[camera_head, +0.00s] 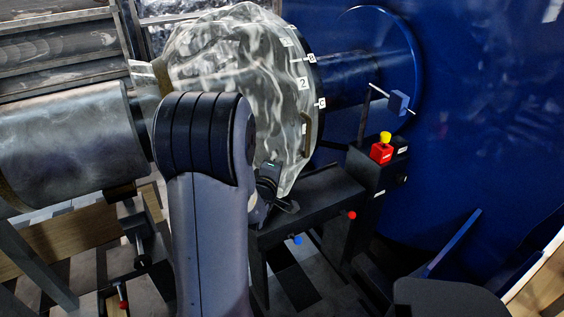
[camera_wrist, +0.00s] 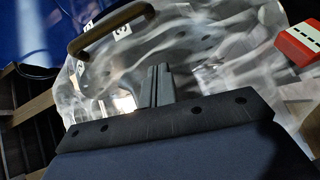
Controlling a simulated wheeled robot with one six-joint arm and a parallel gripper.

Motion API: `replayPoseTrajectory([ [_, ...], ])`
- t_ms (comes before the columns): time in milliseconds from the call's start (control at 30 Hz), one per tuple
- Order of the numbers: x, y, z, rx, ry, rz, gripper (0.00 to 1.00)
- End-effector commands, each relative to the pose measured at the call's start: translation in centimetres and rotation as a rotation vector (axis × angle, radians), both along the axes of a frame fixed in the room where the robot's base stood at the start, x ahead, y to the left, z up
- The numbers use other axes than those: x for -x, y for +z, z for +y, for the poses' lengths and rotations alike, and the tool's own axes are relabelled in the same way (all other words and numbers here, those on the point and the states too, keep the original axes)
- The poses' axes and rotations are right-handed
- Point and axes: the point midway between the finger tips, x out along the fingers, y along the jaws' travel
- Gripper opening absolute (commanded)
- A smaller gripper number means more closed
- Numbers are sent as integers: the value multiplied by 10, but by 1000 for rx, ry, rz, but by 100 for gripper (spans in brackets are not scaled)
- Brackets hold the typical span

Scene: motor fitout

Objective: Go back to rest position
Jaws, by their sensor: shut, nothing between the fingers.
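My gripper (camera_wrist: 157,86) shows in the wrist view with its two grey fingers together and nothing between them. A dark piece of my wrist shows low in front of the disc, but the fingers cannot be made out there.
A curved handle (camera_wrist: 110,28) sits on the disc near my fingers. A red box (camera_wrist: 298,43) is at upper right in the wrist view. A grey cylinder (camera_head: 65,150) lies left; a blue wall (camera_head: 485,90) is right.

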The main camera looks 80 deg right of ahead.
Motion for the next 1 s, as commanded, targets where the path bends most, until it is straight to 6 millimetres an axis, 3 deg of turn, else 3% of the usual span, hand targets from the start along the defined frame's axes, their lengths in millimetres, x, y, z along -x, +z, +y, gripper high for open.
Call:
replayPoseTrajectory([
  [200, -4, 5, 35, 0, 1, 0, 0],
  [400, -6, 6, 47, -1, 1, 1, 0],
  [767, -5, 6, 47, -1, 1, 1, 0],
  [1000, -2, 4, 26, -1, -2, 0, 0],
])
